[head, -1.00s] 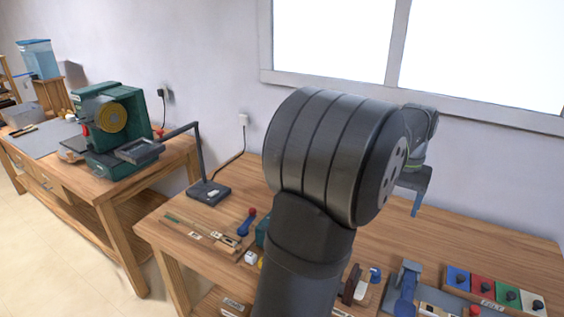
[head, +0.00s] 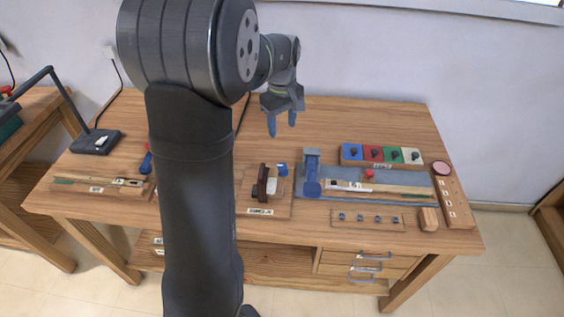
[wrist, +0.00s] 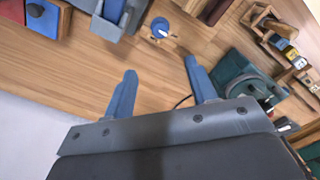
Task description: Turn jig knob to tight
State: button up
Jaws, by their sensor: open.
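A blue round knob (head: 282,169) stands at the back of a small labelled wooden fixture (head: 284,203) on the bench. I take it to be the jig knob. In the wrist view, the knob (wrist: 158,33) shows a white pointer mark and lies beyond my fingertips, roughly centred between them. I cannot read any tight mark near it. My gripper (head: 281,123) is open and empty, fingers pointing down above the bench, behind the knob in the head view. Its two blue fingers (wrist: 160,68) are wide apart in the wrist view and touch nothing.
A blue-grey clamp-like stand (head: 312,172) is just right of the knob. A board of blue, red, green and white panels (head: 382,156) is farther right. A dark brown block (head: 262,180) stands left of the knob. The back of the bench (head: 350,118) is clear.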

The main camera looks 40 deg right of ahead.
aim_at(282, 166)
notch_tip(282, 166, down, 16)
jog(key=shift+r, duration=0.1)
dwell(0.4)
jog(key=c, duration=1)
